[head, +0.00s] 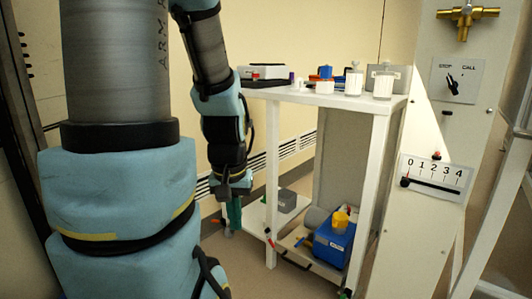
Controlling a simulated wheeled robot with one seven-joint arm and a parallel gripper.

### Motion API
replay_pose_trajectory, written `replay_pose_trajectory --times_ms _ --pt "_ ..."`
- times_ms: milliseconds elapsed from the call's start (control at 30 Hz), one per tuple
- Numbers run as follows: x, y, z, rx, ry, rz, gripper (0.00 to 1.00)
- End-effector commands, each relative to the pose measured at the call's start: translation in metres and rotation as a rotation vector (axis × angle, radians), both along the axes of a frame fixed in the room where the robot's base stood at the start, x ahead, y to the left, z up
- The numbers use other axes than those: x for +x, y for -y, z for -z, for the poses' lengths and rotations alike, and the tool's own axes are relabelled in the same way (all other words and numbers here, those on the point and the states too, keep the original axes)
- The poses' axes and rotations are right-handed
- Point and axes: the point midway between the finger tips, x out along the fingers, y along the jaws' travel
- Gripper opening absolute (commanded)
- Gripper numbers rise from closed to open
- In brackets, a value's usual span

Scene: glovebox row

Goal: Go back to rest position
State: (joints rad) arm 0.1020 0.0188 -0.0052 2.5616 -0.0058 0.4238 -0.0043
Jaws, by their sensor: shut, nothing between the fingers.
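My gripper (224,192) hangs below the blue-covered wrist, pointing down, to the left of a white two-level table (336,102). It is shut and holds nothing. It is small and dark in this view, so its fingertips show poorly. A teal upright thing (235,212) shows just below and behind it; I cannot tell whether they touch. My large arm links fill the left of the view and hide what is behind them.
The table top carries white bottles (354,80), a blue-and-red item (325,73) and a flat device (263,72). A blue box (333,240) and a grey block (284,200) sit on its lower level. At right stands a panel with a dial (453,84) and a 0–4 slider (432,180).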

Motion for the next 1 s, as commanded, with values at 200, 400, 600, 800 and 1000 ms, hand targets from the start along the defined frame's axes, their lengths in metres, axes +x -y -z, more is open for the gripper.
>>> replay_pose_trajectory --times_ms 200,400,600,800,1000 --pt "0.001 0.000 -0.064 0.000 0.001 0.001 0.00" --pt "0.001 0.001 -0.127 0.000 0.001 0.002 0.00" --pt "0.001 0.001 -0.188 0.000 0.002 0.002 0.00" --pt "0.001 0.001 -0.234 0.000 0.001 0.002 0.00" --pt "0.001 0.001 -0.251 0.000 0.001 0.002 0.00"
